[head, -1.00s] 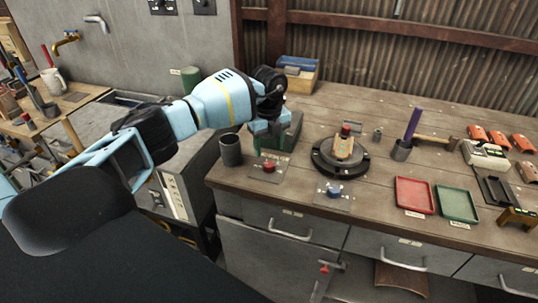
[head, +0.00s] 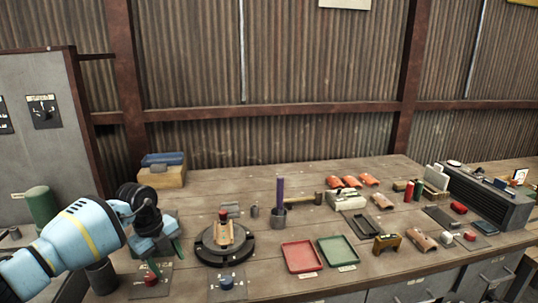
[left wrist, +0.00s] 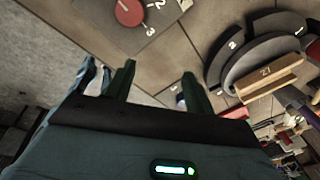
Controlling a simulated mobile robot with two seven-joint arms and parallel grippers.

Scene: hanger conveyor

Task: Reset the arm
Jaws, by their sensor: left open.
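My left arm, light blue with a yellow band, comes in from the left in the head view. Its gripper (head: 165,259) hangs over the left end of the workbench (head: 262,279), near a plate with a red knob (head: 150,279). In the left wrist view the two green fingers (left wrist: 155,88) stand apart with nothing seen between them. The red knob (left wrist: 128,12) shows beyond them there. The round turntable (head: 222,252) with a wooden block on it is to the gripper's right, apart from it. My right gripper is not in view.
A dark cup (head: 101,278) stands close beside the arm. A blue-knob plate (head: 227,282) lies in front of the turntable. A red tray (head: 302,257) and a green tray (head: 338,250) lie further right. A purple-handled tool (head: 280,193) stands upright in a holder.

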